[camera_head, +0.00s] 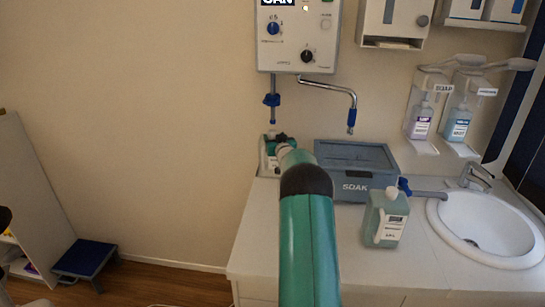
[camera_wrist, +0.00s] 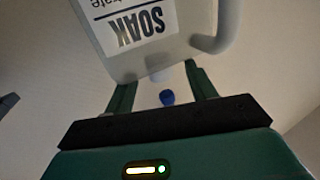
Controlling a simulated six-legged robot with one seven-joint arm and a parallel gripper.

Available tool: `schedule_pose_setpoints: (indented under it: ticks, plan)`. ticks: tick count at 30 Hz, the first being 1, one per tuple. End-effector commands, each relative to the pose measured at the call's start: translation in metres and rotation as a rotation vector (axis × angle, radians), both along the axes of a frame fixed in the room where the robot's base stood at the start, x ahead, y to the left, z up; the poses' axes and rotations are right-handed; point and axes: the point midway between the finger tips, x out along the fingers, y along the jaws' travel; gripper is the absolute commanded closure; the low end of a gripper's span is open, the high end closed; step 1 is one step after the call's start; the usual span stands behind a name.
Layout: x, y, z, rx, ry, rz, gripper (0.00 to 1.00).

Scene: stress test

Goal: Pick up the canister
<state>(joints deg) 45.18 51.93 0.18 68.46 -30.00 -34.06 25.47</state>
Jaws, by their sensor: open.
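In the wrist view, a pale translucent canister (camera_wrist: 185,48) with a white label reading SOAK appears upside down, with a curved handle at its right. My gripper (camera_wrist: 162,82) is open, its two green fingers apart and reaching to the canister's near edge. A small blue part (camera_wrist: 167,98) shows between the fingers; I cannot tell what it belongs to. In the head view, a whitish canister (camera_head: 263,160) stands at the counter's back left, partly hidden by my arm. My gripper (camera_head: 279,140) is beside it, mostly hidden behind my green arm.
A grey-blue SOAK box (camera_head: 357,186) stands right of my arm. A green-filled jug (camera_head: 386,218) stands in front of it, by the sink (camera_head: 485,228). A wall unit (camera_head: 300,35) with a bent pipe (camera_head: 340,88) hangs above. The front counter (camera_head: 375,268) is clear.

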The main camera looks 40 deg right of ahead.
Motion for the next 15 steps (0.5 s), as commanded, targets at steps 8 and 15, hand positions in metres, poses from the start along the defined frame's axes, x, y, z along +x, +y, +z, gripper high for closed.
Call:
schedule_pose_setpoints:
  ticks: [8,15]
  plan:
    - [0.019,-0.011,0.0,-0.001,0.0,0.0,0.44]
    - [0.02,-0.012,0.0,-0.001,0.0,-0.001,0.48]
